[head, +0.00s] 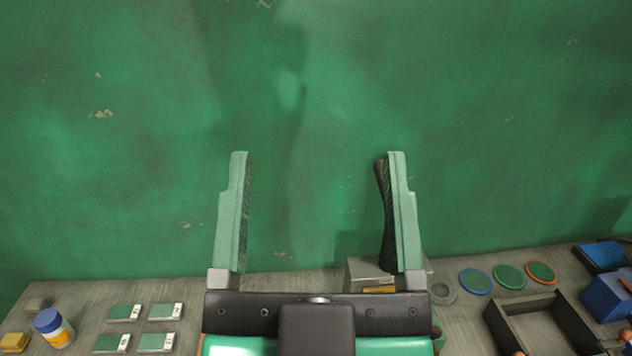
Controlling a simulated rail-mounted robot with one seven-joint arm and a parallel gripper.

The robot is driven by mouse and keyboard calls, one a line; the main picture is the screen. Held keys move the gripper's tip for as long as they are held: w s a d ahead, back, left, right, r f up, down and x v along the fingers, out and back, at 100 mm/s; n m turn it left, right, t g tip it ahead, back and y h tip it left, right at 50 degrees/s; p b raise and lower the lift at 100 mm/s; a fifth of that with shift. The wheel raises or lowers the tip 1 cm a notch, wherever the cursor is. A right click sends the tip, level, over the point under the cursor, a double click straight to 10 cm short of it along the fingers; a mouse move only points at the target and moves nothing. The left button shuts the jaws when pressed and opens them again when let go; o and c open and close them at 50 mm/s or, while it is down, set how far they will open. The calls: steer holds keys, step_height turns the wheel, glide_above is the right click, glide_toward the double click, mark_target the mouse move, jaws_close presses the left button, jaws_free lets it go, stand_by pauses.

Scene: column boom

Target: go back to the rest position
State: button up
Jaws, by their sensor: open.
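My gripper (316,205) is in the middle of the head view, in front of the green wall. Its two pale green fingers point up and stand wide apart. Nothing is between the fingers. The gripper's dark body hides part of the table below it.
A grey table (262,283) runs along the bottom. It bears a blue-capped jar (54,328), several green cards (157,342), a grey block (362,272) partly behind my gripper, several coasters (509,276), a dark open tray (495,325) and blue boxes (606,296). The green wall (130,160) stands behind.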

step_height(320, 180, up, 19)
steer(key=p, duration=1.9)
steer(key=shift+r, duration=0.2)
steer(key=o, duration=0.5)
steer(key=shift+a+f+b, duration=0.1)
steer(key=shift+f+b, duration=0.2)
steer(key=shift+f, duration=0.15)
